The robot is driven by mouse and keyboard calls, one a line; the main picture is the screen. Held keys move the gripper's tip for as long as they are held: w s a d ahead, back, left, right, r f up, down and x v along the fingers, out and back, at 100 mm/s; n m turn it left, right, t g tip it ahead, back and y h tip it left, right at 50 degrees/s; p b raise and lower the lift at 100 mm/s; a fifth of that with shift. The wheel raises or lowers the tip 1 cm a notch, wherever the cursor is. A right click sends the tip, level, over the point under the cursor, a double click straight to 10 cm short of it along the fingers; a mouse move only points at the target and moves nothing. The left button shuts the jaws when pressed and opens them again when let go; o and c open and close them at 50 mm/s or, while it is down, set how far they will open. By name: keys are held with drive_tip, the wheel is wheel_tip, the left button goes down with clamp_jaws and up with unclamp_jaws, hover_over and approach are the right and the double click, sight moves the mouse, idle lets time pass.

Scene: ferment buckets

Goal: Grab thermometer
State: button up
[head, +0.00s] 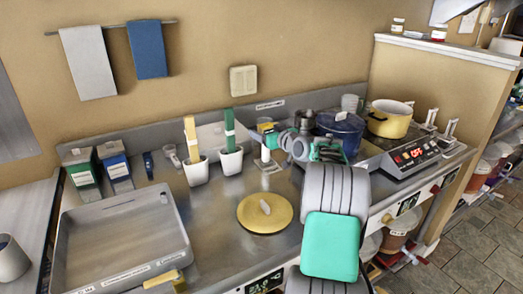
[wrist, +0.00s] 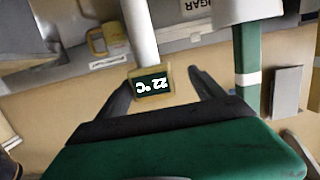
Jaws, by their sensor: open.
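My gripper (wrist: 163,79) is open, with one dark finger on each side of the box. The left finger is very close to it, and I cannot tell if it touches. A clear gap shows on the right. In the head view my arm reaches over the counter, and I cannot clearly pick out the thermometer there.
White pots (head: 196,172) with upright wooden and green paddles stand left of my arm. A blue pot (head: 340,128) and a yellow pot (head: 389,119) stand to the right, by a hot plate reading OFF. A metal tray (head: 121,240) and a round yellow lid (head: 265,213) lie nearer.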

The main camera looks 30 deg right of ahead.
drive_tip(key=w, duration=0.1)
drive_tip(key=w+d, duration=0.1)
drive_tip(key=w+f+p, duration=0.1)
drive_tip(key=w, duration=0.1)
drive_tip(key=shift+d, duration=0.15)
clamp_jaws()
idle(0.6)
drive_tip(key=shift+r, duration=0.1)
